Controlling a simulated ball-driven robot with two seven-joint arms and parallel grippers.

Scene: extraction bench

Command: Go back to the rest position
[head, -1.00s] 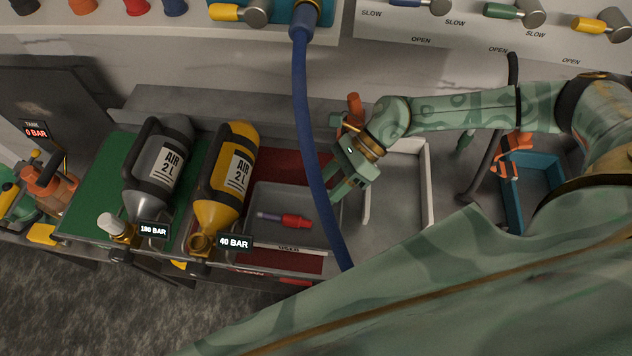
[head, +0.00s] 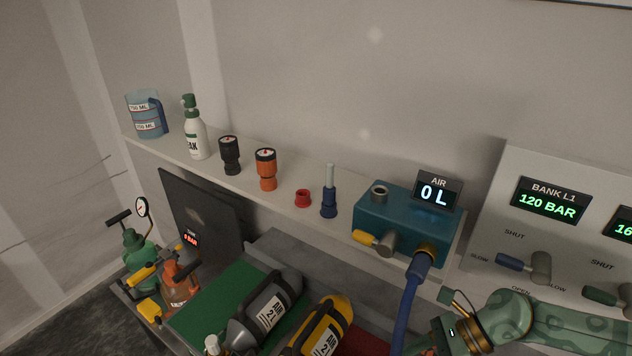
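My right arm comes in at the lower right, and its gripper (head: 446,338) is at the bottom edge, right of the blue hose (head: 409,305). The fingers are mostly cut off by the frame, so I cannot tell whether they are open or shut, or whether they hold anything. My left gripper is not in view. A grey air cylinder (head: 265,308) and a yellow air cylinder (head: 322,325) lie on the bench at the bottom, partly cut off.
A valve panel (head: 500,200) stands at the right. A gauge pump (head: 135,247) stands at the left.

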